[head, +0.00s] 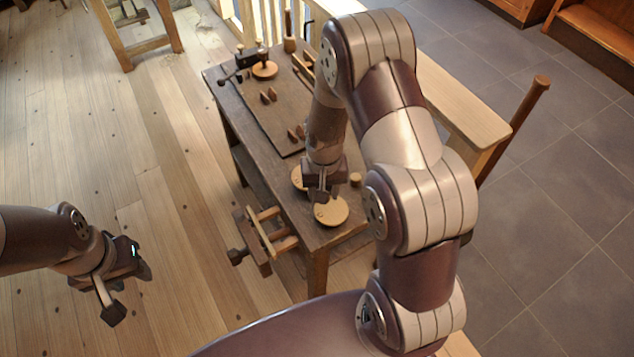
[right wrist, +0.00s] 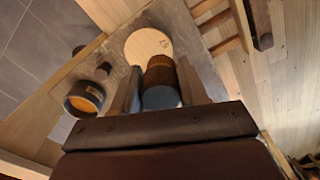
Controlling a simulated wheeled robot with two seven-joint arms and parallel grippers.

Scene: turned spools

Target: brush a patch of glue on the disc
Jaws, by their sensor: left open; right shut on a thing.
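A pale round wooden disc (head: 331,211) lies flat near the front end of the workbench. It also shows in the right wrist view (right wrist: 147,45), with a small dark mark near its right side. My right gripper (head: 318,192) is just behind this disc, above the bench. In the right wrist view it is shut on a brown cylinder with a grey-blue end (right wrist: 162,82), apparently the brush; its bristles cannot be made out. A second pale disc (head: 298,178) is partly hidden behind my right gripper. My left gripper (head: 126,287) is open and empty over the floor, left of the bench.
A wooden vise (head: 262,240) juts from the bench's left side.

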